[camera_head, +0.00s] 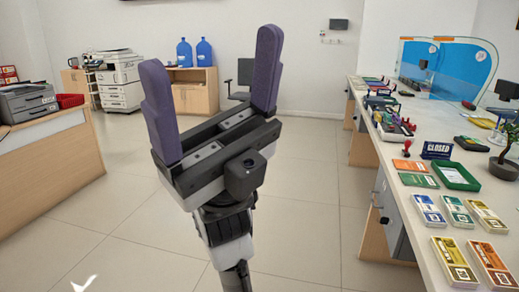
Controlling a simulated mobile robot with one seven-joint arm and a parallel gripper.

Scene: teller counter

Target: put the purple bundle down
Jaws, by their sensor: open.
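My gripper (211,48) is raised in the middle of the view, with its two purple-grey fingers pointing up and spread wide apart. It is open and nothing sits between the fingers. It is over the open floor, left of the long counter (411,200) and apart from it. No purple bundle shows in this view. Several banded bundles lie flat on the counter at the lower right: a blue one (429,211), a green one (457,212), a yellow one (487,216), a gold one (454,260) and an orange one (491,264).
Behind the bundles are a green tray (456,177), a closed sign (436,150), a red stamp (407,148) and a small potted plant (504,163). A wooden desk (50,170) with a printer (27,102) stands at left. The tiled floor between is clear.

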